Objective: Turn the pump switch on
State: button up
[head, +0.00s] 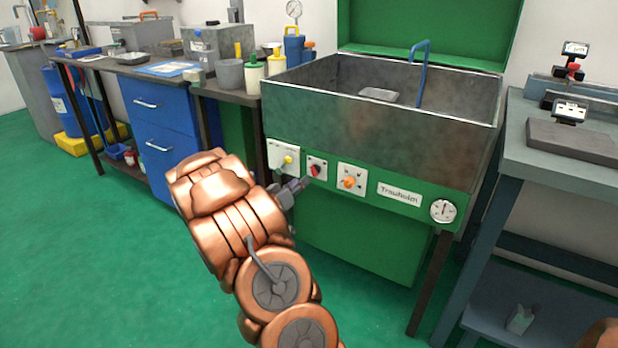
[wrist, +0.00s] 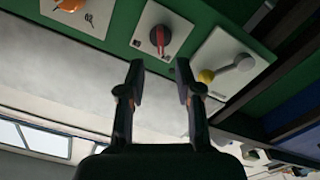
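A red switch knob (head: 315,170) sits on a small white plate on the green front panel of a metal tank. It also shows in the wrist view (wrist: 158,37), just beyond my fingertips and roughly in line with the gap between them. A yellow-tipped lever (head: 288,160) is to its left and an orange knob (head: 348,182) to its right, each on its own white plate. The plate markings are too small to read, so which one is the pump switch cannot be told. My gripper (wrist: 159,66) is open and empty, its fingers apart. In the head view my gripper (head: 303,184) is close to the red knob.
The tank (head: 400,130) has a blue pipe (head: 421,70) and a round gauge (head: 443,210) at the panel's right end. A grey bench (head: 550,155) stands to the right. Blue drawers (head: 160,130) and a cluttered worktop are to the left. Green floor is open at left.

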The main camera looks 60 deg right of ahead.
aim_at(312, 172)
jog(key=shift+w+d+b, duration=0.2)
jog(key=shift+d+b, duration=0.3)
jog(key=shift+d, duration=2.85)
grip_shut()
jog(key=shift+a, duration=0.1)
